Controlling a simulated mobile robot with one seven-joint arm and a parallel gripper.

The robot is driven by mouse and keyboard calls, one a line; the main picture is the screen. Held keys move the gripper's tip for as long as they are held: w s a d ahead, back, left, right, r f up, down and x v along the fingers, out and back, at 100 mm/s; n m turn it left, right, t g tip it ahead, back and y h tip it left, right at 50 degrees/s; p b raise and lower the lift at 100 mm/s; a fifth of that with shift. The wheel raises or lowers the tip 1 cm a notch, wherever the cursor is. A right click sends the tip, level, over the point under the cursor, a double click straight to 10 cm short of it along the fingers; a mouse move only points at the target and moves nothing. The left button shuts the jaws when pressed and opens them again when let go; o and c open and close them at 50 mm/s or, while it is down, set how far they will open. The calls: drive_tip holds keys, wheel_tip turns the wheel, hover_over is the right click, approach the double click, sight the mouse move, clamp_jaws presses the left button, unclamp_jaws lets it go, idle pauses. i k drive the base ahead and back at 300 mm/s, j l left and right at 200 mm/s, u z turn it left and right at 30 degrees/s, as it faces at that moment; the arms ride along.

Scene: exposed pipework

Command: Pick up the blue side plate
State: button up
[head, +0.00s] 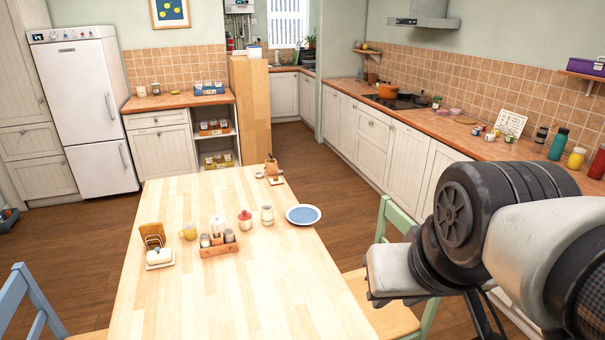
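The blue side plate (303,215), with a pale rim, lies flat near the right edge of the light wooden table (250,290). Its top is bare and nothing covers it. A white lidded jar (267,214) stands just to its left. My arm fills the right side of the view, right of the plate and apart from it. Thin dark parts below the arm at the bottom edge may belong to my gripper (485,316). Its fingertips cannot be made out, so its opening is unclear.
A red-lidded pot (245,220), a condiment caddy (219,246), a yellow mug (188,232), a toast rack (152,236) and a butter dish (160,258) stand left of the plate. A green chair (393,220) stands at the table's right side. The near tabletop is clear.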

sight(302, 214)
drive_tip(key=l+u, duration=0.4)
drive_tip(key=l, duration=0.7)
drive_tip(key=k+l+u, duration=0.1)
drive_tip(key=l+u, duration=0.25)
drive_tip(key=l, duration=0.7)
drive_tip(key=l+u, duration=0.3)
drive_tip(key=l, duration=0.25)
drive_tip(key=k+l+u, duration=0.15)
drive_tip(key=l+u, duration=0.15)
drive_tip(key=l, duration=0.2)
drive_tip(key=l+u, duration=0.35)
drive_tip(key=l, duration=0.2)
drive_tip(key=l+u, duration=0.35)
drive_tip(key=l, duration=0.15)
drive_tip(key=l+u, duration=0.35)
drive_tip(key=l, duration=0.15)
drive_tip(key=l+u, duration=0.35)
drive_tip(key=l, duration=0.15)
drive_tip(key=l+u, duration=0.3)
drive_tip(key=l, duration=0.2)
drive_tip(key=l+u, duration=0.25)
drive_tip(key=l, duration=0.3)
drive_tip(key=l+u, duration=0.35)
drive_tip(key=l, duration=1.7)
